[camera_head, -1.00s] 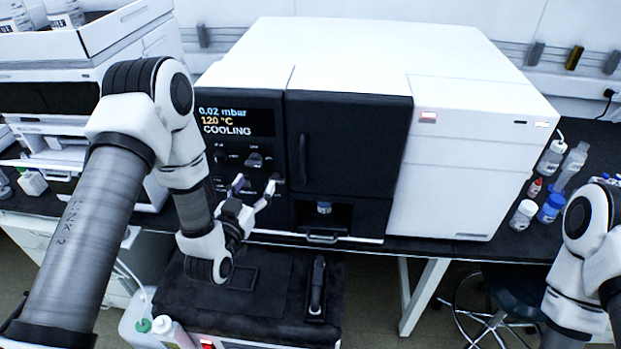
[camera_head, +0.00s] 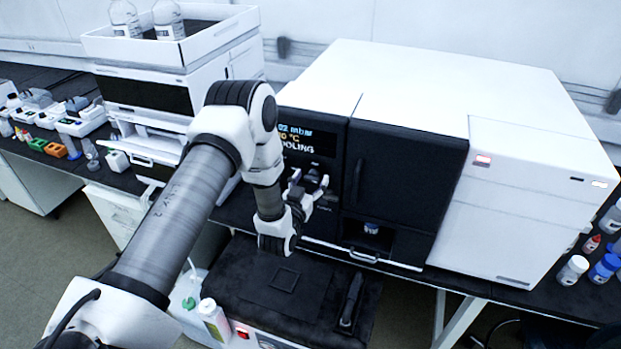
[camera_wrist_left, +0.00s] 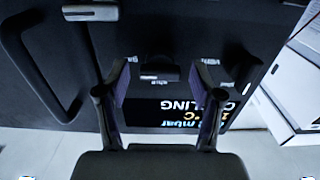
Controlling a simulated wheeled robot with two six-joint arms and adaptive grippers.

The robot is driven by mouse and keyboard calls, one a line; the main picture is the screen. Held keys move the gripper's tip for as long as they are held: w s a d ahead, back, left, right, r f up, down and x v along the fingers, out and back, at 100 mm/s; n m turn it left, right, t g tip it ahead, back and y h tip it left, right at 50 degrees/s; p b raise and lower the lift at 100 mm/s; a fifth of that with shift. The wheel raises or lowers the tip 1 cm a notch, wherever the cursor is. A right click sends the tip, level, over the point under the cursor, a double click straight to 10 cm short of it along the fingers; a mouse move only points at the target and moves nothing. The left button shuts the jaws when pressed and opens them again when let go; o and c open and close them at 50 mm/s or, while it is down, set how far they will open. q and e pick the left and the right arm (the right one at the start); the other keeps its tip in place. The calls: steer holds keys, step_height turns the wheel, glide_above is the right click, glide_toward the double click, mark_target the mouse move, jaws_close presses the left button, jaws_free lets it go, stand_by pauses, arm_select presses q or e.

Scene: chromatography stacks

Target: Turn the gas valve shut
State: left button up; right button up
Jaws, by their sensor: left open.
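The black control panel (camera_head: 322,160) of the large white instrument carries a lit display reading "COOLING". In the left wrist view, where the lettering is upside down, a dark knob (camera_wrist_left: 160,71) shows between my fingers, and another dark knob (camera_wrist_left: 240,66) lies to its right. No readable label shows which is the gas valve. My left gripper (camera_head: 309,181) is open in front of the panel below the display. In the wrist view its two fingers (camera_wrist_left: 160,90) stand apart on either side of the nearer knob; contact cannot be told. My arm hides much of the panel in the head view.
A black door (camera_head: 405,180) with a vertical handle is right of the panel. A black-topped unit (camera_head: 250,290) stands below and in front, holding a dark upright-handled item (camera_head: 351,300). Bottles (camera_head: 605,268) stand at the right. A white stacked instrument (camera_head: 150,100) is at the left.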

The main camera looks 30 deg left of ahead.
arm_select(q)
steer(key=shift+a+f, duration=0.1)
steer(key=shift+a, duration=0.1)
steer(key=shift+c, duration=0.6)
steer(key=shift+w, duration=0.1)
steer(key=c, duration=0.6)
steer(key=shift+d, duration=0.2)
steer(key=c, duration=0.4)
steer(key=shift+c, duration=0.2)
